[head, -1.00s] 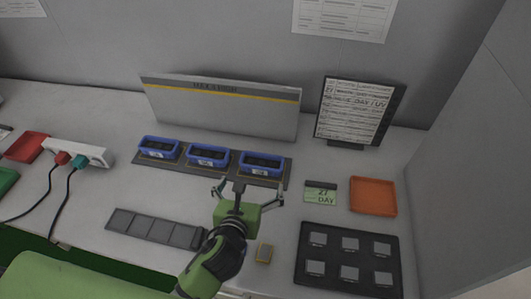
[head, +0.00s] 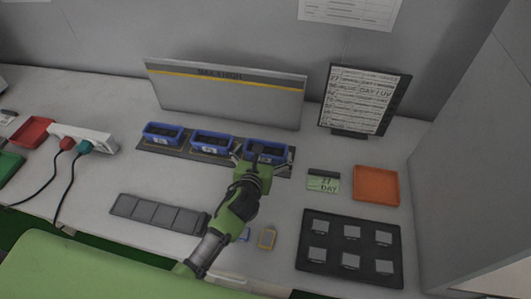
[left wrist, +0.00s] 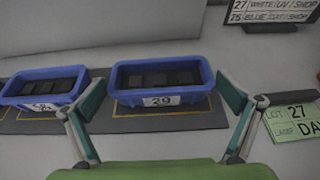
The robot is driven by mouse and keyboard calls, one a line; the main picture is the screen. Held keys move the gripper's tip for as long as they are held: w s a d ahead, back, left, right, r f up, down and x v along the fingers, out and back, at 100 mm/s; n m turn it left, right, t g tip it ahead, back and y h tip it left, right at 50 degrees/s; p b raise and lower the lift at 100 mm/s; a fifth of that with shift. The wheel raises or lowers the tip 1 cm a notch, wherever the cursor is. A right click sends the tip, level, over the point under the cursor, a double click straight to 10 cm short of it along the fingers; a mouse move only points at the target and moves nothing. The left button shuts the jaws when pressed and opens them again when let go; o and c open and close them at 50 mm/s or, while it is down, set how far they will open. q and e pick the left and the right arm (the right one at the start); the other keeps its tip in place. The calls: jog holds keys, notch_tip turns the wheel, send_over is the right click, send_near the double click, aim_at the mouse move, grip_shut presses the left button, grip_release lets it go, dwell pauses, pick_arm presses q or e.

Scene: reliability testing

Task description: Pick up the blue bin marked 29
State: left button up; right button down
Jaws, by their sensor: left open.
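The blue bin marked 29 (left wrist: 163,82) is centred in the left wrist view, with its white label facing me and dark flat pieces inside. In the head view it is the rightmost bin (head: 276,151) of the row on a dark mat. My left gripper (head: 263,161) is open and empty over the bin's near side and partly hides it. In the left wrist view its two fingers (left wrist: 162,97) stand spread, one near each end of the bin. I cannot tell whether they touch it. My right gripper is out of view.
Two more blue bins, a middle one (head: 212,145) and a left one (head: 163,134), stand to the left. A grey board (head: 225,95) rises behind them. A green "27 DAY" card (head: 323,183), an orange tray (head: 376,186) and a black tray (head: 350,228) are to the right.

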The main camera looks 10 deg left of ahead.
pick_arm(q)
jog(key=shift+x, duration=0.9)
jog(key=shift+r, duration=0.1)
jog(key=c, duration=1)
jog(key=shift+o, duration=0.2)
